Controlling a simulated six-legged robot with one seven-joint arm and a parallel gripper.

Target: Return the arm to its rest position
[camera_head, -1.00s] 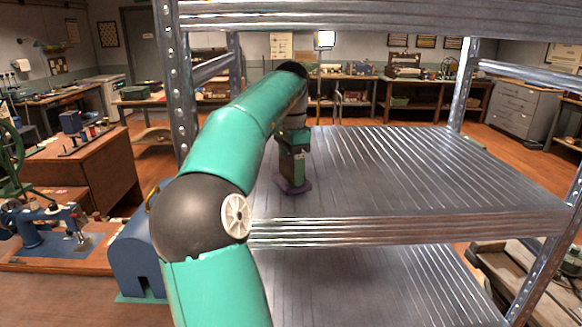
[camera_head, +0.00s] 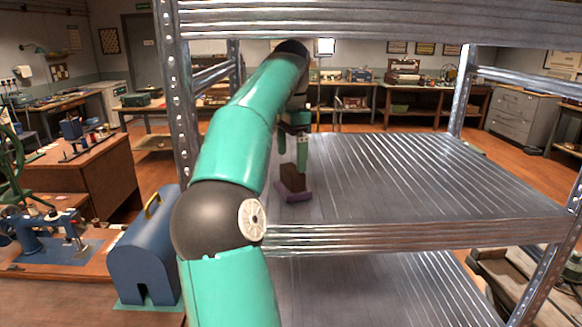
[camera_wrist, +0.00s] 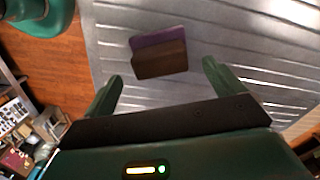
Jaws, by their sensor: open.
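My arm reaches into a metal shelf unit, over its middle shelf (camera_head: 420,180). My gripper (camera_head: 293,158) is open and points down above that shelf. A small dark brown block with a purple base (camera_head: 293,184) stands on the shelf just below my gripper. In the wrist view, the block (camera_wrist: 159,54) lies beyond the two spread green fingers (camera_wrist: 160,85), with nothing between them. The block and the fingers look apart there.
The upper shelf (camera_head: 380,18) runs above my arm, and a metal post (camera_head: 178,90) stands close on its left. A blue case (camera_head: 148,250) stands left of my arm. The right part of the middle shelf is bare.

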